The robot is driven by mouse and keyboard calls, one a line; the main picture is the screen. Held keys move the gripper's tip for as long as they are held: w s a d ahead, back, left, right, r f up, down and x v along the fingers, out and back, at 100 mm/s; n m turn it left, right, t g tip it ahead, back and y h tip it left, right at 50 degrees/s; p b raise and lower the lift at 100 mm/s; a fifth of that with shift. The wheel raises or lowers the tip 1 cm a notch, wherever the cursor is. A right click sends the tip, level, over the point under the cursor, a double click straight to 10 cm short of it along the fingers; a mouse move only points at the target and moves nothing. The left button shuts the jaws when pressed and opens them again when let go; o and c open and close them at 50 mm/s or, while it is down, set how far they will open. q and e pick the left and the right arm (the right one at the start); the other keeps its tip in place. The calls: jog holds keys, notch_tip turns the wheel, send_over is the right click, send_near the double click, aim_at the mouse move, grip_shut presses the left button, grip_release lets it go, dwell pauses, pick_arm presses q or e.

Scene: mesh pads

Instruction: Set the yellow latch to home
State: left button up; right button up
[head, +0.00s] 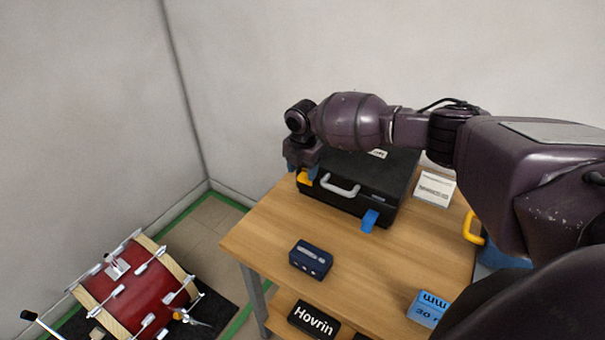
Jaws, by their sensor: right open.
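A black case (345,198) with a grey handle (340,188) lies on the wooden table. The yellow latch (303,179) is at the left end of the case's front side; its exact position is hard to tell at this size. My right gripper (303,163) points down just above and behind the yellow latch, partly covering that corner of the case. Its jaws are open; I cannot tell whether they touch the latch. A blue latch (370,220) sticks out from the front right of the case. My left gripper is not in view.
A dark blue box (311,259) stands in front of the case. A white card (434,188) stands right of it, and a light blue box (427,309) is at the front right. My right arm crosses above the table.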

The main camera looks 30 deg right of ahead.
jog(key=shift+f, duration=0.9)
jog(key=c, duration=0.9)
jog(key=shift+o, duration=0.2)
jog(key=shift+w+d+y+b, duration=0.2)
jog(key=shift+d+y+b, duration=0.1)
jog(key=shift+b, duration=0.35)
jog(key=shift+r+g+y, duration=0.1)
jog(key=shift+g+y, duration=0.3)
jog(key=shift+r, duration=0.1)
jog(key=o, duration=0.9)
jog(key=shift+d, duration=0.1)
jog(key=shift+c, duration=0.2)
